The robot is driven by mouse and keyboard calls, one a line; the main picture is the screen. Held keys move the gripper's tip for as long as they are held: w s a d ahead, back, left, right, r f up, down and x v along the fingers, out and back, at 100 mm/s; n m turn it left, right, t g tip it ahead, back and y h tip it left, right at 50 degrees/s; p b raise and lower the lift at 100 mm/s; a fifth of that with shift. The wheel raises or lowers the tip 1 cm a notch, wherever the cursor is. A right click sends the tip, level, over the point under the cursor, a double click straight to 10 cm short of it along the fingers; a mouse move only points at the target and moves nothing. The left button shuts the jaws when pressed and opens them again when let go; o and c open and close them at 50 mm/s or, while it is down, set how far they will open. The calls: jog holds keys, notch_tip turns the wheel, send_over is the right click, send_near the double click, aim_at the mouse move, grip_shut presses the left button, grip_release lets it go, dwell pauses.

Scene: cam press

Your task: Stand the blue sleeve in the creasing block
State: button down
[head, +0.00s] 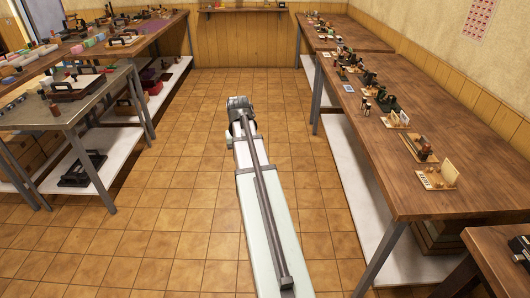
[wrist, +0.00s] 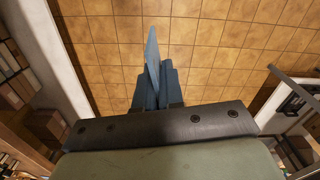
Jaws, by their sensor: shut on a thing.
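The blue sleeve (wrist: 152,46) shows in the wrist view as a thin, upright blue piece standing out beyond the fingertips. My gripper (wrist: 160,76) is shut on it, and the fingers hide its lower part. In the head view my arm reaches forward over the aisle, and the sleeve cannot be made out there. I cannot tell which of the small dark devices on the tables is the creasing block.
A long wooden table (head: 420,165) with small tools along its left edge stands on the right. A metal-topped table (head: 70,115) with dark devices stands on the left. A wooden bench (head: 130,47) is behind it. The tiled aisle (head: 180,190) between them is clear.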

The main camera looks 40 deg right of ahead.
jog(key=w+a+n, duration=0.3)
jog(key=w+a, duration=0.2)
jog(key=a, duration=0.7)
jog(key=w+a+n, duration=0.2)
jog(key=w+a, duration=0.3)
jog(key=a, duration=0.7)
jog(key=w+d+m, duration=0.1)
jog(key=w+d, duration=0.2)
jog(key=d, duration=2.1)
jog(key=s+d+r+m, duration=0.1)
jog(key=s+d, duration=0.2)
jog(key=d, duration=0.6)
jog(key=s+d+m, duration=0.1)
jog(key=s+d, duration=0.3)
jog(key=d, duration=0.5)
jog(key=s+d+r, duration=0.1)
jog(key=s+d, duration=0.2)
jog(key=d, duration=0.6)
jog(key=s+d+r+m, duration=0.1)
jog(key=s+d+m, duration=0.1)
jog(key=s+d, duration=1.9)
jog(key=s+d+m, duration=0.1)
jog(key=s+d, duration=0.7)
jog(key=s, duration=0.5)
jog(key=s+d+r+m, duration=0.1)
jog(key=s+d, duration=0.8)
jog(key=s, duration=0.3)
jog(key=shift+s+d+r, duration=0.15)
jog(key=shift+s+r, duration=0.1)
jog(key=shift+s, duration=0.1)
